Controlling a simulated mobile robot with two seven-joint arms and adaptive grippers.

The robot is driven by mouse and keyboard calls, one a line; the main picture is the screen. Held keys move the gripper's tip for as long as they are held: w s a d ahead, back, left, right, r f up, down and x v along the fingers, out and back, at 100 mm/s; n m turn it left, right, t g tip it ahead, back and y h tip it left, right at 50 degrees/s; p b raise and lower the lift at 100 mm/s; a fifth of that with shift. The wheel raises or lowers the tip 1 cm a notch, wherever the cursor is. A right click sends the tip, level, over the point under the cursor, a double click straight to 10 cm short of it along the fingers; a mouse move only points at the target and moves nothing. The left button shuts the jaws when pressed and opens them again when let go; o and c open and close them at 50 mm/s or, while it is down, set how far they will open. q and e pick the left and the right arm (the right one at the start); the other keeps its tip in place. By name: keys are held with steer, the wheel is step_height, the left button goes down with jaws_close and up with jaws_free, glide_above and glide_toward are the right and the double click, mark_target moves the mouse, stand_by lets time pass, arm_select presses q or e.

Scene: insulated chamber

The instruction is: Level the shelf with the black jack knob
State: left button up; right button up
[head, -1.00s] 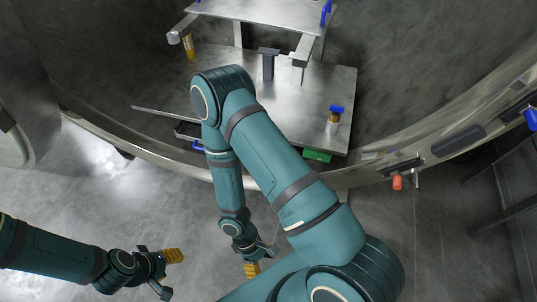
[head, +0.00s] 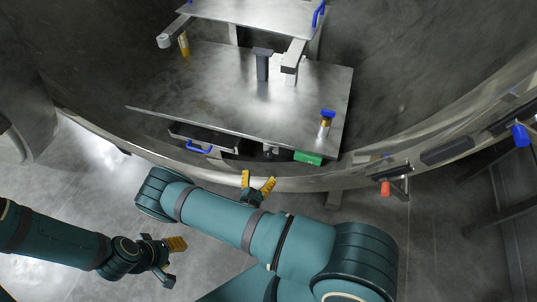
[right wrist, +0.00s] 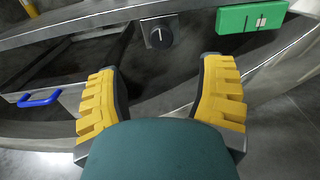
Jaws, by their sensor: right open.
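The shelf (head: 215,95) is a grey metal plate inside the chamber. The black jack knob (right wrist: 158,33), dark and round with a white mark, sits under its front edge; it is small in the head view (head: 270,151). A green level (head: 307,157) is at the shelf's front edge right of the knob, and also shows in the right wrist view (right wrist: 250,17). My right gripper (head: 258,179) is open and empty, pointing at the knob with a gap between; its yellow fingers (right wrist: 161,68) flank the knob in the wrist view. My left gripper (head: 174,262) is open and empty over the floor.
The curved chamber rim (head: 150,152) runs between my arms and the shelf. A drawer with a blue handle (head: 199,149) is left of the knob. A blue-topped post (head: 327,117) stands on the shelf's right. A red knob (head: 385,188) is on the rim's right.

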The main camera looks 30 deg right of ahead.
mark_target(268, 156)
steer(key=b+x, duration=0.1)
steer(key=x, duration=0.9)
steer(key=shift+d, duration=0.1)
jaws_close()
steer(key=shift+n, duration=0.3)
steer(key=n, duration=1.1)
steer(key=shift+s+n+b, duration=0.1)
steer(key=shift+n+b, duration=0.3)
steer(key=n, duration=0.5)
steer(key=shift+b, duration=0.3)
steer(key=n, duration=0.6)
steer(key=shift+b, duration=0.3)
